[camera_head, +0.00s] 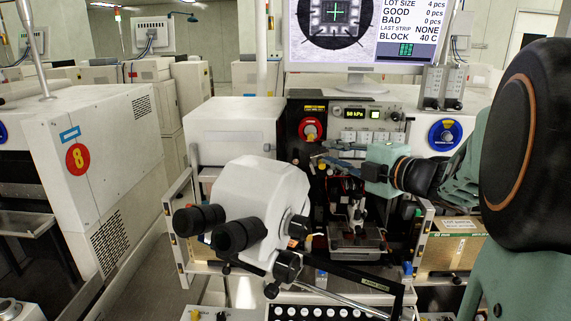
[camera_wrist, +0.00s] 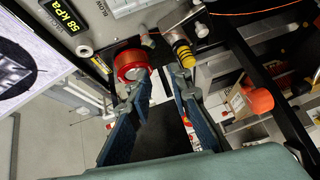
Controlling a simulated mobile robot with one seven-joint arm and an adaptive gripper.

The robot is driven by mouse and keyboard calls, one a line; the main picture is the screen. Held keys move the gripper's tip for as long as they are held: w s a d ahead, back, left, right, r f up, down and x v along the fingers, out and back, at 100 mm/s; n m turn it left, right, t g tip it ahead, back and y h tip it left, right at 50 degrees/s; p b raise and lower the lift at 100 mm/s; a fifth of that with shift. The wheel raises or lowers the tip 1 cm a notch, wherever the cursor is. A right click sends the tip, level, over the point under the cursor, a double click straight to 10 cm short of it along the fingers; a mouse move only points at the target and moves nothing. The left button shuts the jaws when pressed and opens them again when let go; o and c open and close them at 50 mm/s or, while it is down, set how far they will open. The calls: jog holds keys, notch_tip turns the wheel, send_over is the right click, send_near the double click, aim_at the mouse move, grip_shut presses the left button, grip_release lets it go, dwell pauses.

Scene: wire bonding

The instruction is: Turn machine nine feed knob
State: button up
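A red round knob (camera_head: 310,128) sits on the dark front panel of the machine ahead, below a yellow label. In the wrist view a red cylinder-shaped knob (camera_wrist: 131,65) stands out from the panel, close to my left fingertip; I cannot tell whether they touch. My gripper (camera_head: 326,155) comes in from the right, low in front of the panel. In the wrist view my gripper (camera_wrist: 159,80) has its two fingers apart, with nothing held between them. A yellow-and-black ribbed part (camera_wrist: 183,54) is just beyond the right fingertip. No "feed" marking is readable.
A white microscope (camera_head: 258,205) with black eyepieces stands in front of the machine. A pressure display (camera_head: 356,113) and a monitor (camera_head: 345,35) are above. Machine eight (camera_head: 105,130) is at left. An orange knob (camera_wrist: 257,99) lies right of my fingers.

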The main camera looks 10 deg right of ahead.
aim_at(295, 158)
jog(key=w+a+f+n, duration=0.1)
jog(key=w+a, duration=0.1)
jog(key=w+a+f+n+y, duration=0.1)
jog(key=w+a+f, duration=0.1)
jog(key=w+a, duration=0.1)
jog(key=w+a+f+n+g, duration=0.1)
jog(key=w+a, duration=0.1)
jog(key=shift+w+a+f+n, duration=0.15)
jog(key=shift+a+f+n, duration=0.15)
jog(key=shift+n, duration=0.1)
jog(key=shift+c, duration=0.5)
grip_shut()
